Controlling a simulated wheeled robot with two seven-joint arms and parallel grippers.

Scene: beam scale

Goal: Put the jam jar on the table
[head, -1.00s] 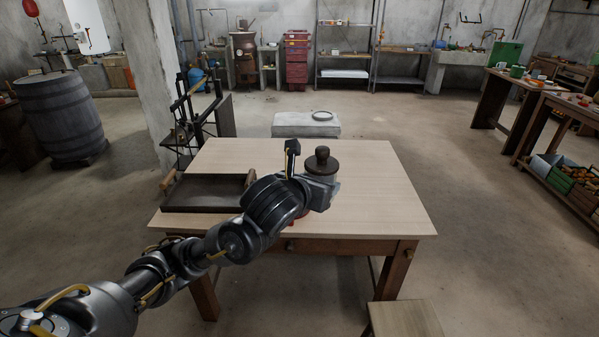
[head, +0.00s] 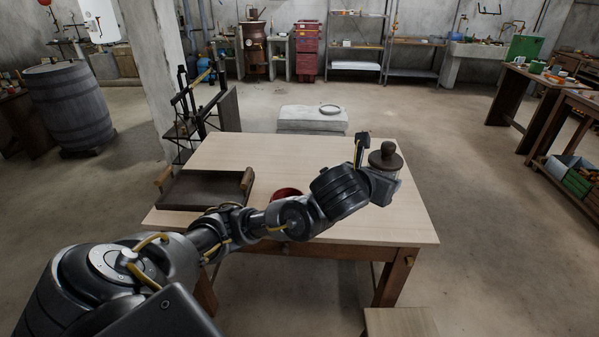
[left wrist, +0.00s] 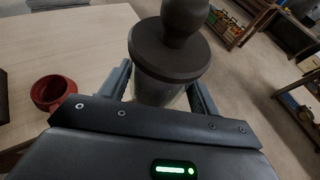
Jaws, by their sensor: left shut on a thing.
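The jam jar (head: 386,157) has a dark lid with a round knob and a clear body. My left gripper (head: 384,184) is shut on it near the table's right side. In the left wrist view the jar (left wrist: 158,90) stands upright between the two fingers of the gripper (left wrist: 160,88). The table (head: 270,155) has a pale wooden top. The jar appears above the tabletop near its right edge; its base is hidden, so I cannot tell whether it touches. My right gripper is not in view.
A dark tray (head: 205,190) with wooden handles lies on the table's left side. A red bowl or cup (head: 287,192) sits behind my forearm; it also shows in the left wrist view (left wrist: 55,92). A stool (head: 400,322) stands at the front right. The tabletop's back middle is clear.

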